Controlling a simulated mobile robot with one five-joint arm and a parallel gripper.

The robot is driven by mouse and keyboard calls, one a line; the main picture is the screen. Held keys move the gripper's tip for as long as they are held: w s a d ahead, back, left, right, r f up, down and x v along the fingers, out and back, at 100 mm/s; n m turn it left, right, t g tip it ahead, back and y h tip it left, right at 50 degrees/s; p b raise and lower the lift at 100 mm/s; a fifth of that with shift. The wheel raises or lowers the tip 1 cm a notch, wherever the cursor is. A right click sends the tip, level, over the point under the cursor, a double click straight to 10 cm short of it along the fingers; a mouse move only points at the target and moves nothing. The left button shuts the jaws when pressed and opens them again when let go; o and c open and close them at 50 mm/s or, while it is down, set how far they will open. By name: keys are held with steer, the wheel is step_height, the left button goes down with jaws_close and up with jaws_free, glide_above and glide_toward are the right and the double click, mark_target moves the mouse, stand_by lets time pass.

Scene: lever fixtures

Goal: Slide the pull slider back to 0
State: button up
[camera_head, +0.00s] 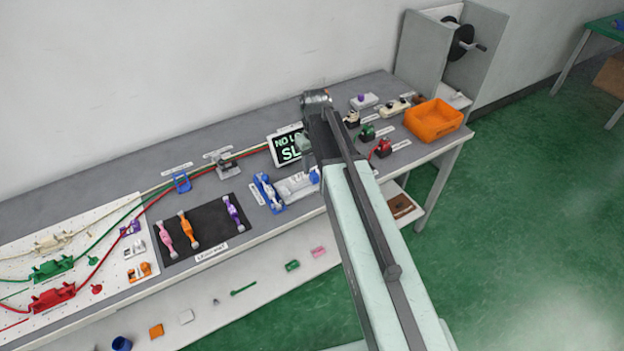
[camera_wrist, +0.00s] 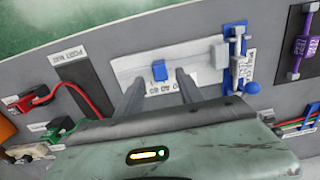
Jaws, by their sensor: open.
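The pull slider is a white track (camera_wrist: 200,58) with a blue knob (camera_wrist: 158,71), seen in the wrist view with a printed number scale along its near side. In the head view the white track (camera_head: 292,187) lies near the bench's front edge, with the blue knob (camera_head: 314,176) at its right end, beside my arm. My gripper (camera_wrist: 160,78) is open, and its two grey fingers reach toward the knob, one on each side of it in the picture. I cannot tell whether they touch it. My arm hides the fingertips in the head view.
A blue lever fixture (camera_head: 268,193) stands just left of the slider. A small display (camera_head: 288,147) stands behind it. Red (camera_head: 383,148) and green (camera_head: 367,132) levers and an orange bin (camera_head: 433,119) are to the right. A black mat (camera_head: 200,228) with several coloured handles lies left.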

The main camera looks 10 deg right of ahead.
mark_target(314, 174)
step_height(314, 174, down, 5)
steer(key=b, duration=0.4)
steer(key=shift+f, duration=0.15)
steer(key=shift+c, duration=0.3)
jaws_close()
steer(key=shift+s+a, duration=0.3)
steer(key=shift+a, duration=0.65)
steer(key=shift+s+a, duration=0.3)
steer(key=shift+a, duration=0.65)
steer(key=shift+s+a, duration=0.3)
steer(key=shift+a, duration=0.65)
steer(key=shift+o, duration=0.3)
jaws_free()
